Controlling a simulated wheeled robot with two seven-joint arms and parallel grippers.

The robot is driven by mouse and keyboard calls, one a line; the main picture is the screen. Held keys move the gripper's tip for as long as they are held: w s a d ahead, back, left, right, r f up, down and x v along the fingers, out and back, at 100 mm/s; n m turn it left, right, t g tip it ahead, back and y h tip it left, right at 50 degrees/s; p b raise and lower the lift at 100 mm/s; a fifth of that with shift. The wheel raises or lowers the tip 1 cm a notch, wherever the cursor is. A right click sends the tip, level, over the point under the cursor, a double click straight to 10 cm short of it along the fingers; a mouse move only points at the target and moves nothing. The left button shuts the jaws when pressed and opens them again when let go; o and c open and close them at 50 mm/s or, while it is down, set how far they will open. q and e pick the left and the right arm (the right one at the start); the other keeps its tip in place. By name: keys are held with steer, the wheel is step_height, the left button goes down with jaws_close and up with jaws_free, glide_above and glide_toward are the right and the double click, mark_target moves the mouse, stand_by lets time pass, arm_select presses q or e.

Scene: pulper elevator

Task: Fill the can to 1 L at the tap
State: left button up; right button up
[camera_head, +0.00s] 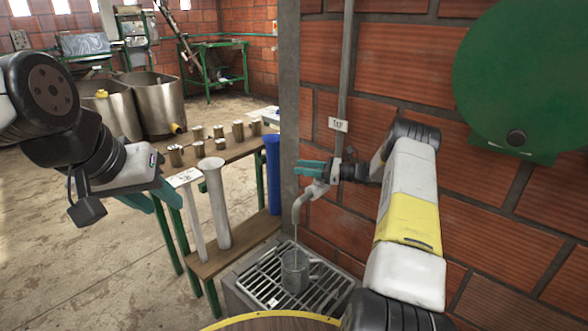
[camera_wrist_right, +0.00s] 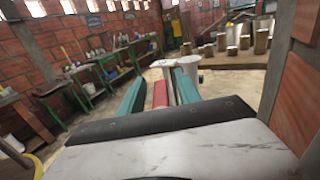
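A clear grey can (camera_head: 295,270) stands upright on the metal grate (camera_head: 268,284) under the tap (camera_head: 300,207). A thin stream of water runs from the spout into it; I cannot read its level. My right gripper (camera_head: 311,169) is at the top of the tap. In the right wrist view, its teal fingers (camera_wrist_right: 160,92) stand apart on either side of a red lever (camera_wrist_right: 160,94), with slight gaps showing. My left gripper (camera_head: 152,202) hangs at the left, away from the can, its teal fingers apart and empty.
A wooden bench (camera_head: 238,250) left of the grate holds a white tube (camera_head: 215,202) and a blue tube (camera_head: 273,172). A brick wall (camera_head: 490,220) and green drum (camera_head: 520,75) bound the right. The floor at left is clear.

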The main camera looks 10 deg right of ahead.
step_height(320, 180, up, 3)
steer(key=shift+d, duration=0.1)
steer(key=s+a+r, duration=0.1)
steer(key=s+a, duration=0.1)
steer(key=s, duration=0.5)
steer(key=s+a, duration=0.2)
steer(key=s, duration=0.6)
steer(key=shift+s+r, duration=0.3)
steer(key=shift+r, duration=0.05)
steer(key=shift+a, duration=0.1)
